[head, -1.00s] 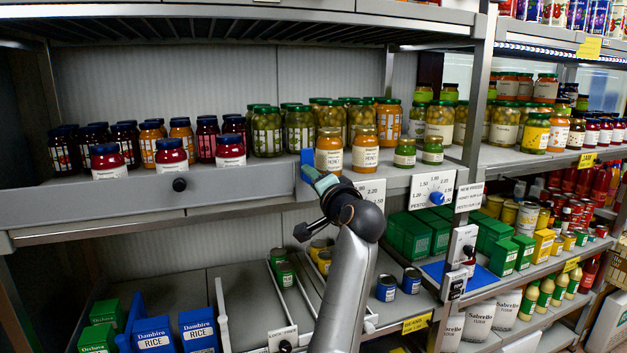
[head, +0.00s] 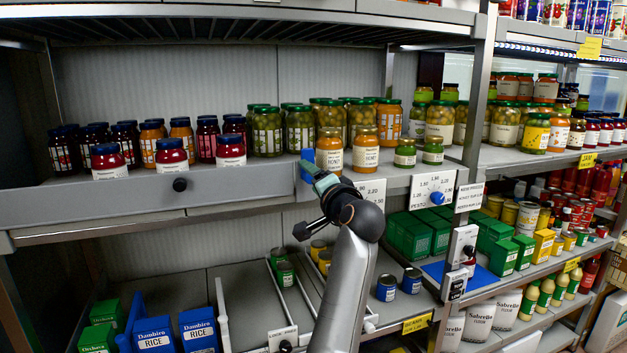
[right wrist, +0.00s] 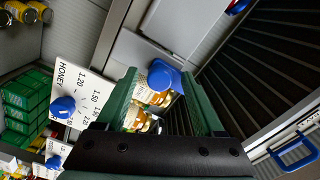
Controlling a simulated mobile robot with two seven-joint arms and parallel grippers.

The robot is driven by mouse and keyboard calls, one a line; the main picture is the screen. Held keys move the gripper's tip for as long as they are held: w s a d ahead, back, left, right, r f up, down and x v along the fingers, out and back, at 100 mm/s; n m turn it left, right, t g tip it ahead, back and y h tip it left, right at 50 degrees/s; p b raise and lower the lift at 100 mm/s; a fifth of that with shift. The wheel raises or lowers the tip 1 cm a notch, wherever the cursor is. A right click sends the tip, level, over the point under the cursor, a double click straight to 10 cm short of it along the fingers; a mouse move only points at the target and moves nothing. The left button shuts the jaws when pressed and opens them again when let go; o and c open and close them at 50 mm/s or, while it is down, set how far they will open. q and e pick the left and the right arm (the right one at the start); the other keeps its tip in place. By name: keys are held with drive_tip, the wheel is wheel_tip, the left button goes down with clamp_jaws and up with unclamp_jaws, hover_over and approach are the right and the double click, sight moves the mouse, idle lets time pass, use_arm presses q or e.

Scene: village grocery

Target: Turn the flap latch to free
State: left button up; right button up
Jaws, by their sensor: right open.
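The flap latch, a blue piece (head: 308,156), sits at the right end of the grey flap (head: 110,208) along the front of the jar shelf. In the right wrist view the blue latch (right wrist: 163,75) shows between the fingertips of my right gripper (right wrist: 160,88). In the head view my right gripper (head: 319,174) reaches up to the latch from below and right. Its green fingers are open, one on each side of the latch; contact cannot be told. The gripper partly hides the latch, so its turn position is unclear. My left gripper is out of view.
Honey jars (head: 364,149) stand close behind the latch. A honey price dial (head: 371,190) is just right of my gripper, and another dial with a blue knob (head: 437,198) is further right. A black knob (head: 180,184) sticks out of the flap. Cans (head: 386,288) stand below.

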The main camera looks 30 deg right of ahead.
drive_tip(key=b+v, duration=0.2)
drive_tip(key=v, duration=1)
drive_tip(key=shift+s, duration=0.3)
drive_tip(key=shift+f, duration=0.15)
